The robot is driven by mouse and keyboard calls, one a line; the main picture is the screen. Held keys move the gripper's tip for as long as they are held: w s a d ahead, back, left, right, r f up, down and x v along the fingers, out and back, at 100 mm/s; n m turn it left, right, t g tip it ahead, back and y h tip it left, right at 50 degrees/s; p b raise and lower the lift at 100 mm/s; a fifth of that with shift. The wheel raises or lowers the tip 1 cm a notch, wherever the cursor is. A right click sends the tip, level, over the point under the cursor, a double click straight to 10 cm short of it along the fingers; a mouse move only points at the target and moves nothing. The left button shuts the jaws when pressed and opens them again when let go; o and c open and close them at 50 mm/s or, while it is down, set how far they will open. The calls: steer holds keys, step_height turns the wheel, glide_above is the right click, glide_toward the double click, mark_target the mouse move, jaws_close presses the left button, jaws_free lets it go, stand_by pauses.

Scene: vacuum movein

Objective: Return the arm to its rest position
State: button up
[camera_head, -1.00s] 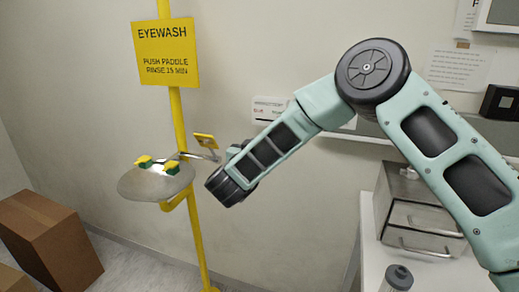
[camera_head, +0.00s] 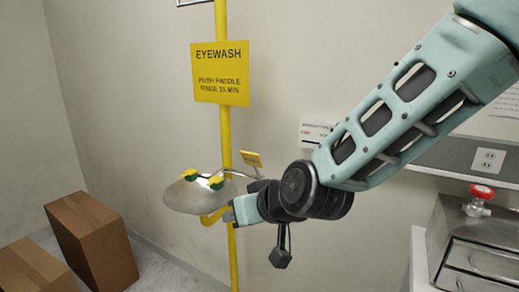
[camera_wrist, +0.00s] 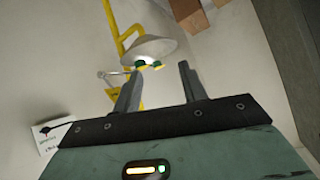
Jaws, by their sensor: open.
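My arm reaches in from the upper right of the head view, and its forearm slopes down to the left. My gripper (camera_head: 230,214) is at its end, just right of the eyewash bowl and close to the yellow pole; its fingers are hard to make out there. In the wrist view my gripper (camera_wrist: 161,70) shows two grey fingers spread apart with nothing held between them. The eyewash bowl (camera_head: 183,198), with green and yellow nozzles, is on the yellow pole (camera_head: 225,150). The bowl also shows beyond the fingertips in the wrist view (camera_wrist: 150,47). Contact cannot be told.
A yellow eyewash sign (camera_head: 220,73) is above the bowl, and a small yellow paddle (camera_head: 251,159) is beside it. Brown boxes (camera_head: 92,240) stand on the floor at left. A metal case (camera_head: 480,245) with a red-handled valve (camera_head: 480,200) is at right.

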steer(key=s+d+f+n+g+h, duration=0.1)
steer(key=s+d+f+g+h, duration=0.1)
steer(key=s+d, duration=0.6)
steer(key=s+d+f+n+g+h+b, duration=0.1)
steer(key=s+d+f+g+h, duration=0.2)
steer(key=s, duration=1.3)
steer(key=d+g+h, duration=0.1)
steer(key=d+g, duration=0.2)
steer(key=d, duration=0.3)
steer(key=shift+d, duration=0.2)
